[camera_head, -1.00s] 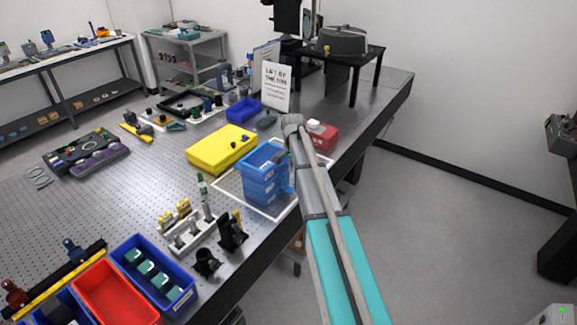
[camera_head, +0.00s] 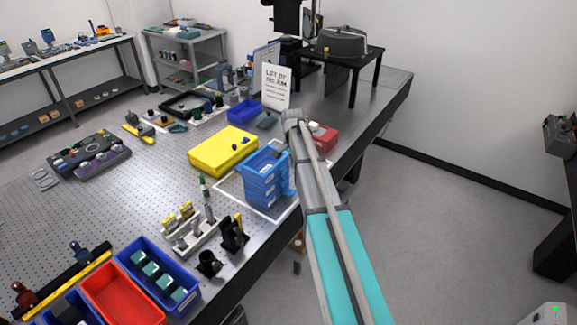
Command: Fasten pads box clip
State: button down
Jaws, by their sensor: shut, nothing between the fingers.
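A stack of blue boxes (camera_head: 262,178) with pale labels on the front stands inside a white-outlined area on the perforated table. I cannot tell which one is the pads box. A brighter blue piece at the stack's right side, beside my arm, may be the clip; its position is unclear. My gripper (camera_head: 284,153) is at the upper right of the stack, mostly hidden behind my arm; only a small dark part shows. It is shut and empty. I cannot tell whether it touches the box.
A yellow case (camera_head: 223,151) lies behind-left of the stack. A red box (camera_head: 322,138) is right of my arm, and a white sign (camera_head: 276,88) stands behind. Optics mounts (camera_head: 190,233) and a red tray (camera_head: 120,297) are in front-left. The table's edge runs close on the right.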

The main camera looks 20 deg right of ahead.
jog(key=shift+r+p, duration=1.65)
jog(key=shift+r, duration=0.25)
jog(key=shift+f, duration=0.1)
jog(key=s+a+f+n+b, duration=0.3)
jog(key=s+a+f+b, duration=0.1)
jog(key=s, duration=0.5)
jog(key=s+a+f+n+b, duration=0.3)
jog(key=s+a+n+b, duration=0.1)
jog(key=s, duration=0.5)
jog(key=s+a+f+n+b, duration=0.3)
jog(key=s+a, duration=0.3)
jog(key=s, duration=0.3)
jog(key=shift+f+n+b, duration=0.4)
jog(key=shift+f, duration=0.4)
